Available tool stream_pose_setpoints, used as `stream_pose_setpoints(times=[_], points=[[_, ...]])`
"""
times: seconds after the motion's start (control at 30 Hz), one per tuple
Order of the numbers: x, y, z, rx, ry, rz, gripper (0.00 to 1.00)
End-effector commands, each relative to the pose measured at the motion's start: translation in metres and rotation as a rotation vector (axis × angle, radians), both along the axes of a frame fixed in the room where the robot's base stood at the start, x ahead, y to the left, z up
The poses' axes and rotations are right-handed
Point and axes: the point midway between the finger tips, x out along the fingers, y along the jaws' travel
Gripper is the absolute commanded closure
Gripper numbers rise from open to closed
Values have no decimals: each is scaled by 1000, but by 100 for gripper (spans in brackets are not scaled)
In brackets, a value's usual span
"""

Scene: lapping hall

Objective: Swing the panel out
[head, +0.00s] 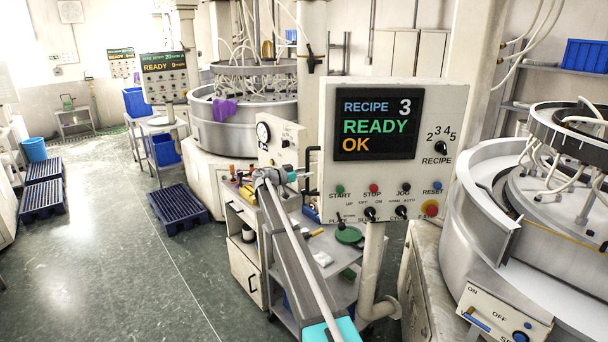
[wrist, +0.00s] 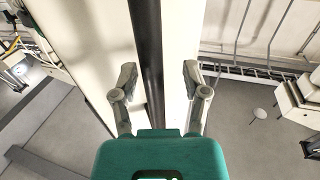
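The control panel (head: 368,190) is a pale box on a post, its screen reading RECIPE 3, READY, OK. A dark upright bar handle (head: 312,170) is on its left side. My gripper (head: 302,176) is at the far end of my arm, just left of this handle. In the wrist view my gripper (wrist: 160,82) is open. The depth between fingertips and bar is hard to tell.
A tool cart (head: 262,225) with small items stands below my arm. A round lapping machine (head: 570,225) is close at the right of the panel, another (head: 215,125) behind at the left. The floor (head: 120,265) at the left is mostly open, with blue pallets (head: 178,208).

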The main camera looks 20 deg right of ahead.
Motion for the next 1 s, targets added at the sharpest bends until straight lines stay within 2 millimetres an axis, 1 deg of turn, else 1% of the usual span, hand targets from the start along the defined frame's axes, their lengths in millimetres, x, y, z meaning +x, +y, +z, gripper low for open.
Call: stream_pose_setpoints(times=[0.27, 0.37, 0.53, 0.77, 1.0], points=[[-2, -2, 0, -1, 0, -5, 40], [-3, 1, 0, -1, 0, -4, 40], [-5, 13, 0, -1, 0, -6, 40], [-10, 45, 0, -1, 0, -4, 40], [-15, 84, 0, -1, 0, -4, 40]])
